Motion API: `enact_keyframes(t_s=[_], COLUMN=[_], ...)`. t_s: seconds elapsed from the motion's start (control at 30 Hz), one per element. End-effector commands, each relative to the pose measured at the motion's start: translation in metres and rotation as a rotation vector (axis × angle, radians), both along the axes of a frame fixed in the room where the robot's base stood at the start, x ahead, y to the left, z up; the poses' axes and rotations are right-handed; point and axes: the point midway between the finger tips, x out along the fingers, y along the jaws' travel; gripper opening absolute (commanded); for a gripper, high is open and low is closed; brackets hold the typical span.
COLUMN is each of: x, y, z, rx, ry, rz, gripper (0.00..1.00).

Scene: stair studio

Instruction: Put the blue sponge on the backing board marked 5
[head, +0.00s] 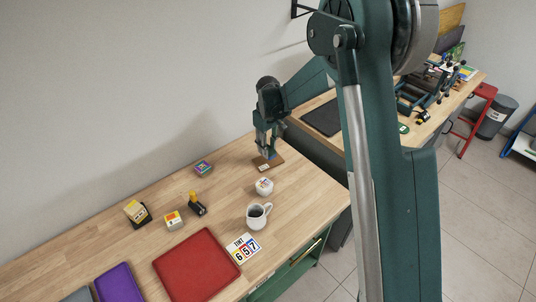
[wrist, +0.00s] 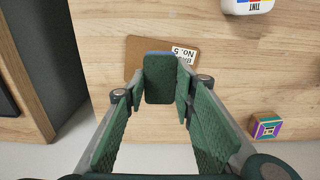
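The brown backing board (head: 276,163) lies flat on the wooden table near its far right edge. In the wrist view the board (wrist: 134,50) bears a white label reading "No. 5". My gripper (head: 269,148) points down over the board. In the wrist view its green fingers (wrist: 160,88) close on both sides of a dark slab, which I take for the blue sponge (wrist: 158,78); a little blue shows between the fingertips in the head view. The sponge covers the middle of the board. I cannot tell whether it touches the board.
A white tint pot (head: 264,186) and a colourful cube (head: 203,168) stand near the board. A mug (head: 257,217), a numbered card (head: 243,248), a red tray (head: 197,266) and a purple tray (head: 118,284) lie nearer. The table ends just beyond the board.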

Motion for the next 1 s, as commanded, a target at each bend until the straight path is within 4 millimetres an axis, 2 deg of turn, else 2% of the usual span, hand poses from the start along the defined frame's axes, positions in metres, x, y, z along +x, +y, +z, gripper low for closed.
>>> enact_keyframes(t_s=[0.17,0.5,0.97,1.0], x=[0.0,0.0,0.0,0.0], y=[0.0,0.0,0.0,0.0], z=[-0.006,-0.036,-0.041,-0.041], rx=[0.0,0.0,0.0,0.0], ry=[0.0,0.0,0.0,0.0], rz=[0.0,0.0,0.0,0.0], gripper=[0.23,0.23,0.23,0.29])
